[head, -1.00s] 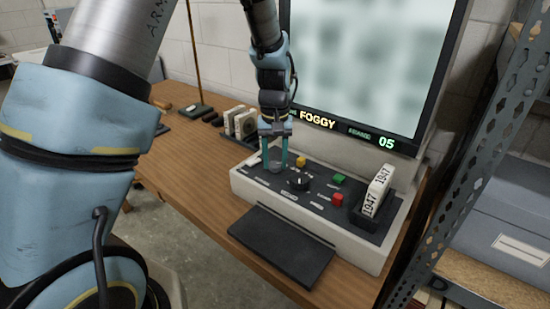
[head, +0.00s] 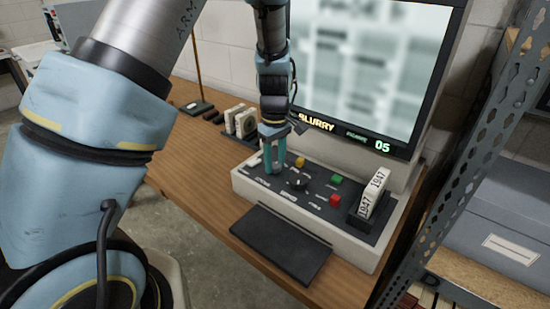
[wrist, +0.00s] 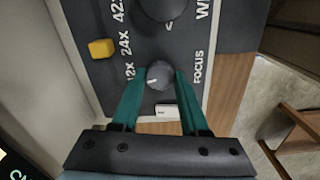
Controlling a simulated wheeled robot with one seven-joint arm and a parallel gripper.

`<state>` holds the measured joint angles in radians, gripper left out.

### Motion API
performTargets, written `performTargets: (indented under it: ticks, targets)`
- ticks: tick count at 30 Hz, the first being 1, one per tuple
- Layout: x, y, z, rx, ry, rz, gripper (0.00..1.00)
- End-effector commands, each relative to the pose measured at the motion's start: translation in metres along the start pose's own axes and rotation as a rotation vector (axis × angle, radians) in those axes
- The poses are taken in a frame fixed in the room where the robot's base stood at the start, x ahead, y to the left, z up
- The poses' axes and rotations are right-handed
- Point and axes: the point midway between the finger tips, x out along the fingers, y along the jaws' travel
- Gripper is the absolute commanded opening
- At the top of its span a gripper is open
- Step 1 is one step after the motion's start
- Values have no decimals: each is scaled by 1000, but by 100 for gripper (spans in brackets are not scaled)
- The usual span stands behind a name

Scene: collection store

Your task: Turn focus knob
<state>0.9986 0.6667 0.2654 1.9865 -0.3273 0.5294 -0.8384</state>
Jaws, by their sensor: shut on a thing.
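The focus knob (wrist: 159,76) is a small grey round knob with a white pointer line, beside the FOCUS label on the dark control panel (wrist: 190,20). My gripper (wrist: 160,85) has its two teal fingers on either side of the knob, shut on it. In the head view my gripper (head: 275,168) reaches down to the left end of the panel and hides most of the knob. The reader's screen (head: 365,65) shows blurred grey blocks, and its status line (head: 316,123) appears to read "BLURRY", with frame 05 beside it.
A larger black knob (head: 298,183), a yellow button (head: 300,162), a green button (head: 336,180) and a red button (head: 335,200) are close by on the panel. A film box marked 1947 (head: 373,195) stands at its right. A metal shelf post (head: 480,130) rises at the right.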

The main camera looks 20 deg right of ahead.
Motion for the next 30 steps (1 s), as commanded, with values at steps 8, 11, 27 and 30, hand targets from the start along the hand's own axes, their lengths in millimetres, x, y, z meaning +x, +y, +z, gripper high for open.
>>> performTargets:
  ticks: [8,11,27,30]
  targets:
    - [-1,1,-1,-43,2,3,0]
    - [-1,1,-1,-45,2,3,0]
    - [0,0,-1,-43,1,1,74]
    - [0,0,0,-43,1,1,74]
